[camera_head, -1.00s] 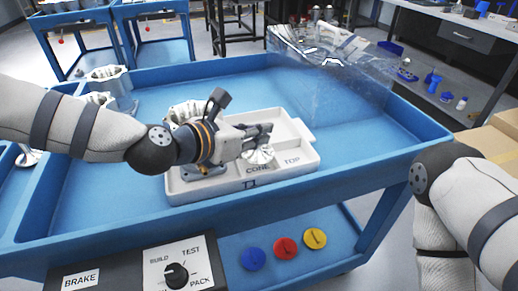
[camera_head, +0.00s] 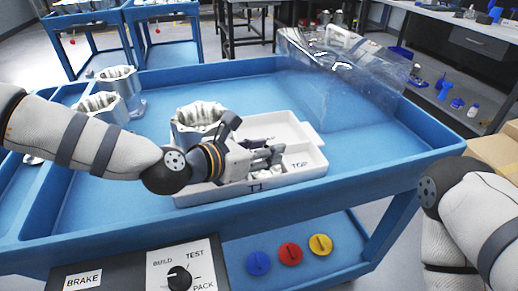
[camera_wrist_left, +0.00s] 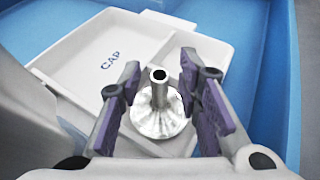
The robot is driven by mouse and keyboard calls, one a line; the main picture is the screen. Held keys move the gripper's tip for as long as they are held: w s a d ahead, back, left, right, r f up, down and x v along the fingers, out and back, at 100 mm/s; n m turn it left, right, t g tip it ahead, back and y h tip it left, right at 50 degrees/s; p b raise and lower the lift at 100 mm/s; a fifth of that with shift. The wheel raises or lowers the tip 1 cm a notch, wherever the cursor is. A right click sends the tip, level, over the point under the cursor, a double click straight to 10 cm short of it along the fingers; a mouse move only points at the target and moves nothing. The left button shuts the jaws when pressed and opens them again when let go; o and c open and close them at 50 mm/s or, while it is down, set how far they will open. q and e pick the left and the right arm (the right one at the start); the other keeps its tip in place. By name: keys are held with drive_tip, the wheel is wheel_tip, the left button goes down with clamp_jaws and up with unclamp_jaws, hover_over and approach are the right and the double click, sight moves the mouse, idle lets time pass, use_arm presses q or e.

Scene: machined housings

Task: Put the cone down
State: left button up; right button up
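The cone (camera_wrist_left: 160,112) is a shiny metal piece with a wide round base and a narrow hollow stem pointing up. In the left wrist view it stands upright between the fingers of my left gripper (camera_wrist_left: 162,88), with gaps between the stem and the purple pads. The gripper looks open around it. My right gripper is out of view; only my right arm shows.
A grey machined housing (camera_head: 198,122) stands at the tray's left part. More housings (camera_head: 117,82) stand at the back left of the blue cart (camera_head: 375,165). A transparent box (camera_head: 335,85) is at the back right. The CAP compartment (camera_wrist_left: 125,55) is empty.

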use_arm(q)
drive_tip(key=p+v, duration=0.1)
drive_tip(key=v, duration=1.1)
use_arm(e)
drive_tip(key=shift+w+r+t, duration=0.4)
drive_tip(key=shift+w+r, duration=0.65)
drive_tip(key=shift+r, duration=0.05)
use_arm(q)
drive_tip(key=shift+s, duration=0.1)
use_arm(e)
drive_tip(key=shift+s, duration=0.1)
